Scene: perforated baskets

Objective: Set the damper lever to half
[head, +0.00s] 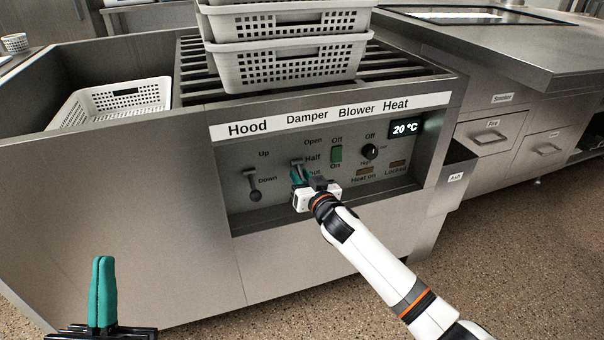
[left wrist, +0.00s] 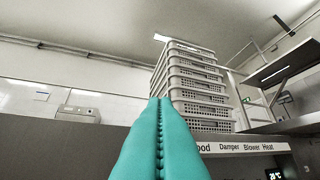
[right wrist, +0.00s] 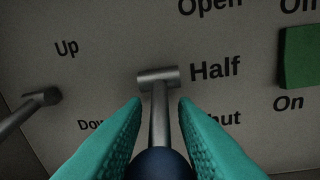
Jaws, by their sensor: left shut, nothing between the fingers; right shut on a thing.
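The damper lever (right wrist: 159,115) is a metal shaft with a dark blue knob. In the right wrist view its pivot is beside the word Half, and the shaft runs down and toward the camera. Its exact setting is hard to tell from this angle. My right gripper (head: 298,174) is at the panel, its teal fingers shut on the lever at the knob; they hide much of the lever and part of the Shut label in the head view. My left gripper (head: 103,262) is shut and empty, pointing up at the lower left, away from the panel.
The hood lever (head: 254,186) is left of the damper lever, and the green blower switch (head: 336,154) and heat knob (head: 370,151) are to its right. Stacked white baskets (head: 290,62) stand on the slatted top above. Another basket (head: 120,98) sits in the left bay.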

